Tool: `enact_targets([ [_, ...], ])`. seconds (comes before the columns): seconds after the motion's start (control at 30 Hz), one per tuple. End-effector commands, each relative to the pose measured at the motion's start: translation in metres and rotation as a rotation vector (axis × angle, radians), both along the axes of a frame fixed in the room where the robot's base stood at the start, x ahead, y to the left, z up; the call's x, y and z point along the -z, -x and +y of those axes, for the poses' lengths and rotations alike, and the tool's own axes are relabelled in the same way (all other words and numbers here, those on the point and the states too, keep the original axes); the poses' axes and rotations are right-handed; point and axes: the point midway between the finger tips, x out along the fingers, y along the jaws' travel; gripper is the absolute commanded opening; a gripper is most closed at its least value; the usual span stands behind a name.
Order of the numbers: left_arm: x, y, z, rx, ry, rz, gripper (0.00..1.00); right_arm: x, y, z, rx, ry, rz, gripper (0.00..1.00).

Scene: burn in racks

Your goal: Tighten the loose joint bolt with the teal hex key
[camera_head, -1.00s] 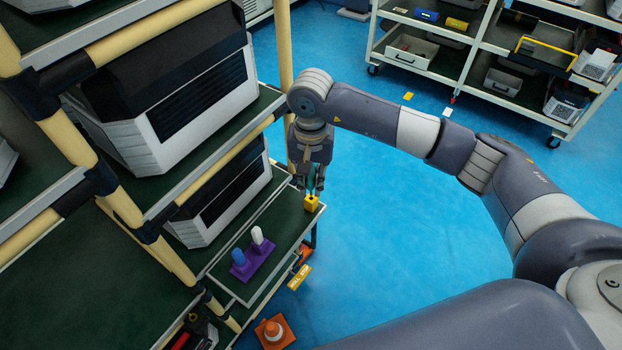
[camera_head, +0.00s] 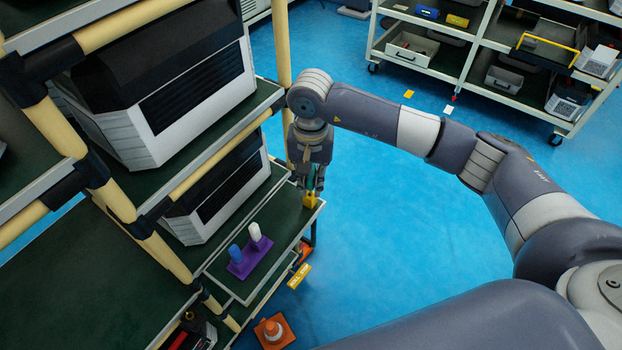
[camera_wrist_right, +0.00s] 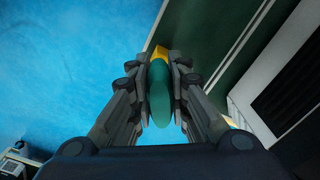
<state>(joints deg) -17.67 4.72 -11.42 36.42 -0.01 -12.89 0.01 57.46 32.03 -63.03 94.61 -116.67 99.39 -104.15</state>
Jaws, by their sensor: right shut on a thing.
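My right gripper (camera_head: 311,188) points down at the far corner of the lower green shelf (camera_head: 285,215). It is shut on the teal hex key (camera_wrist_right: 160,92), whose rounded handle lies between the fingers in the right wrist view. In the head view only a sliver of the teal handle (camera_head: 310,183) shows. A yellow block (camera_head: 310,201) is just below the fingertips; it also shows past the handle in the wrist view (camera_wrist_right: 160,53). The key's shaft is hidden. I cannot make out which joint bolt is loose. My left gripper is not in view.
Beige rack pipes with black joints (camera_head: 95,170) stand at the left, around white-and-black units (camera_head: 165,100). A purple holder (camera_head: 250,257) with a blue and a white peg sits on the lower shelf. An orange cone (camera_head: 272,330) stands below. Blue floor is clear at centre.

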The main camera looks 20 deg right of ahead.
Motion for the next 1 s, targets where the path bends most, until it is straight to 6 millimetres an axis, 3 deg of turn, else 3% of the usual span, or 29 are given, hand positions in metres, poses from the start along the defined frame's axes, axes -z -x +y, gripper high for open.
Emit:
enact_targets([
  [0.83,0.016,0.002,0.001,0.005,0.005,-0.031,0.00,0.027,0.001,-0.004,0.004,0.010,0.004,0.00],
  [0.87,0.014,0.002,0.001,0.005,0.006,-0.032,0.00,0.026,0.001,-0.004,0.004,0.010,0.004,0.23],
  [0.9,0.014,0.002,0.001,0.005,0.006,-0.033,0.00,0.026,0.001,-0.004,0.004,0.011,0.005,0.32],
  [0.93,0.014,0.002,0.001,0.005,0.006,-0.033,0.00,0.026,0.001,-0.004,0.004,0.010,0.005,0.39],
  [1.0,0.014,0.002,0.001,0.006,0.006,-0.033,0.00,0.026,0.001,-0.003,0.003,0.007,0.003,0.41],
])
